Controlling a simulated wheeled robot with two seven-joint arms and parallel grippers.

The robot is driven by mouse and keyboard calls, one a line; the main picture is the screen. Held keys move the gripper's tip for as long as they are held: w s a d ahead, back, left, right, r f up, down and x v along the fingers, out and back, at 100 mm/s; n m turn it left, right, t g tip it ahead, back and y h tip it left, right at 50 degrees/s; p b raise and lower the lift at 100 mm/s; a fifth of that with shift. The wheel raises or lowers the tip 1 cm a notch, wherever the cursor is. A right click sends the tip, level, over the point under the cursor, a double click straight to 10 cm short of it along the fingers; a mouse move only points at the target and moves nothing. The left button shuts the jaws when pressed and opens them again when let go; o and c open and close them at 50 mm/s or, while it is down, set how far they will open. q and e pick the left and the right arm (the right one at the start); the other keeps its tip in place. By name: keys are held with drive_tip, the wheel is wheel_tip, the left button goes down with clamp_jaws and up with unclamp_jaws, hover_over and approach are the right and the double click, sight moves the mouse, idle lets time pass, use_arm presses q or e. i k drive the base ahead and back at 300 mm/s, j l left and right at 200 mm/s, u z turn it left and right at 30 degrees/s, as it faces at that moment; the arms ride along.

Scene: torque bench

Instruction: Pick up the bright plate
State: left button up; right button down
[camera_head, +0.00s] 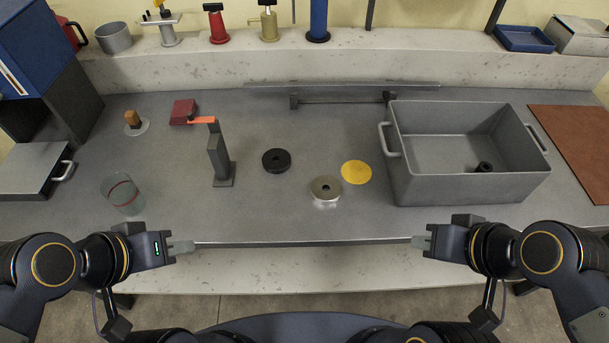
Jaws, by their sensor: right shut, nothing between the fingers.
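A bright silver plate (326,189), round with a centre hole, lies on the grey bench top (300,226) near the middle front. A flat yellow disc (356,172) lies just to its right and behind it. A black plate (276,161) with a centre hole lies to its left and further back. My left gripper (182,247) is at the bench's front edge, left of the silver plate and apart from it; its finger gap is unclear. My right gripper (421,242) is shut and empty at the front edge, to the right of the silver plate.
A grey bin (470,190) with a small black ring (484,167) inside stands at right. A dark post with an orange arm (219,160), a glass (122,194) and a red block (183,112) stand at left. The bench front around the silver plate is clear.

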sight(317, 185)
drive_tip(key=k+j, duration=0.1)
drive_tip(key=j, duration=0.4)
drive_tip(key=j+z, duration=0.1)
drive_tip(key=j, duration=0.4)
drive_tip(key=k+j, duration=0.15)
drive_tip(key=j, duration=0.3)
drive_tip(key=z, duration=0.05)
